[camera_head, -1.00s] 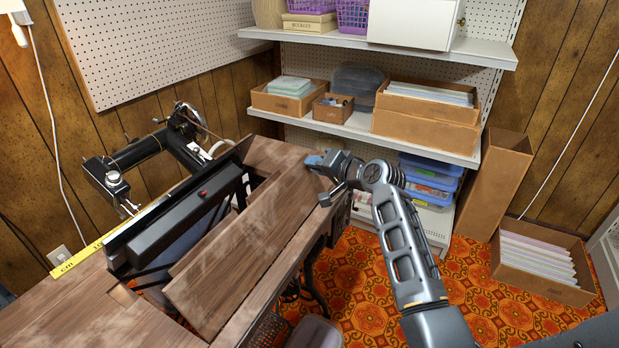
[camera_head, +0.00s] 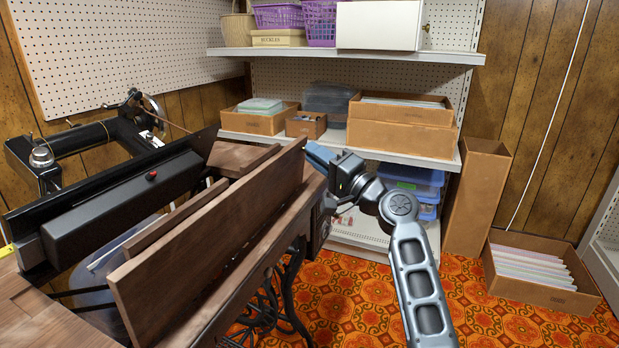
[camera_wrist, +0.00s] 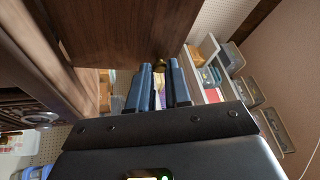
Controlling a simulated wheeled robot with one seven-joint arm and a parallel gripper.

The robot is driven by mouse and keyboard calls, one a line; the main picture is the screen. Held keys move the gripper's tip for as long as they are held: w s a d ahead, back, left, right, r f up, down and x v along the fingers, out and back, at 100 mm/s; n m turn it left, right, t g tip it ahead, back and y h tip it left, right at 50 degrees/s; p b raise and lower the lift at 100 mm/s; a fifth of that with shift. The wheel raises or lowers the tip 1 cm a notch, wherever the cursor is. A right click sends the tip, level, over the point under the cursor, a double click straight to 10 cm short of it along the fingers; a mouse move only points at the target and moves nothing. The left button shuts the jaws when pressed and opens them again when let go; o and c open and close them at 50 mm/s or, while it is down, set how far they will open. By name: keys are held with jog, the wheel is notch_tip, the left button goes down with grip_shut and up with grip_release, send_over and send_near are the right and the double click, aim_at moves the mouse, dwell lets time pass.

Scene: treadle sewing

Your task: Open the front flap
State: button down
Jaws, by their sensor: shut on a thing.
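The front flap (camera_head: 215,240) is a long dark wooden board on the near side of the sewing table. It stands steeply tilted up, with a gap behind it. My gripper (camera_head: 320,155) is at the flap's right end, its blue fingers reaching the upper edge. In the wrist view the flap (camera_wrist: 115,30) fills the upper middle, and a small brass knob (camera_wrist: 160,63) shows at the fingertips (camera_wrist: 158,75). The fingers are shut on the flap at this knob; the exact contact is partly hidden.
The black sewing machine (camera_head: 90,140) lies tipped back behind the opening. Shelves with cardboard boxes (camera_head: 400,135) stand behind my gripper. A tall carton (camera_head: 475,200) and a box of papers (camera_head: 540,275) stand at right. The patterned floor (camera_head: 380,300) in front is clear.

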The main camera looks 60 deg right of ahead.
jog(key=shift+m+t+h, duration=0.5)
jog(key=shift+t, duration=0.2)
jog(key=s+f+b, duration=0.1)
jog(key=b, duration=0.2)
jog(key=s+f+b, duration=0.2)
jog(key=b, duration=0.1)
jog(key=shift+d+b, duration=0.2)
jog(key=shift+b, duration=0.15)
jog(key=c, duration=1.1)
grip_release()
jog(key=shift+r, duration=0.25)
jog(key=b+v, duration=0.1)
jog(key=v, duration=0.2)
jog(key=f+b+v, duration=0.1)
jog(key=b+v, duration=0.3)
jog(key=v, duration=0.1)
jog(key=shift+a+f, duration=0.15)
jog(key=shift+f, duration=0.4)
